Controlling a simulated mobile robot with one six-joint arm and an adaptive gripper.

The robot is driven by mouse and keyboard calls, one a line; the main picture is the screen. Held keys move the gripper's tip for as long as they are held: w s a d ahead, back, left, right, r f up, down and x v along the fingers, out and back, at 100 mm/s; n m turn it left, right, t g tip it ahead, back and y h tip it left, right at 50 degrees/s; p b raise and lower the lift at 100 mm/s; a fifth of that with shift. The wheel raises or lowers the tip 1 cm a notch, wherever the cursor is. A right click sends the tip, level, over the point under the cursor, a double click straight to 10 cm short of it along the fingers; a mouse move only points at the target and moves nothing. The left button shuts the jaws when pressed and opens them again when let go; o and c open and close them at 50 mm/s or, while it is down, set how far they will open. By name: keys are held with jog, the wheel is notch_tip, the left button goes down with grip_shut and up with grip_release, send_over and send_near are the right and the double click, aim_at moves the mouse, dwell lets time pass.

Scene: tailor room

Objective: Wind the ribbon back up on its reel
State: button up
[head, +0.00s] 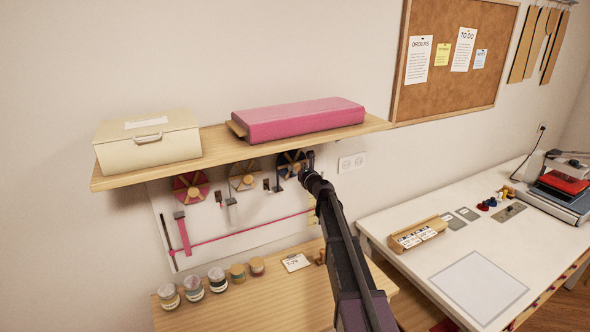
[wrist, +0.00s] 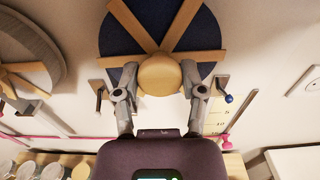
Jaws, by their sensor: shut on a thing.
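A dark blue reel (head: 287,160) with wooden spokes hangs on the wall under the shelf, the rightmost of three. In the wrist view the blue reel (wrist: 195,32) fills the top centre, with a round wooden knob (wrist: 159,75) at its hub. My gripper (wrist: 160,82) has one finger on each side of this knob and is shut on it. In the head view my arm partly covers the blue reel. A pink reel (head: 190,180) with a pink ribbon (head: 184,236) hanging down and a grey reel (head: 243,172) are to its left.
The wooden shelf (head: 215,153) just above carries a cream box (head: 147,143) and a pink fabric bolt (head: 298,119). Small brackets flank the blue reel. Several jars (head: 218,280) stand on the wooden table (head: 270,308) below. A white worktable (head: 420,270) is at right.

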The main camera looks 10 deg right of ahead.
jog(key=shift+m, duration=0.3)
jog(key=o, duration=1.2)
jog(key=shift+a, duration=0.1)
jog(key=shift+c, duration=0.2)
jog(key=v, duration=1.2)
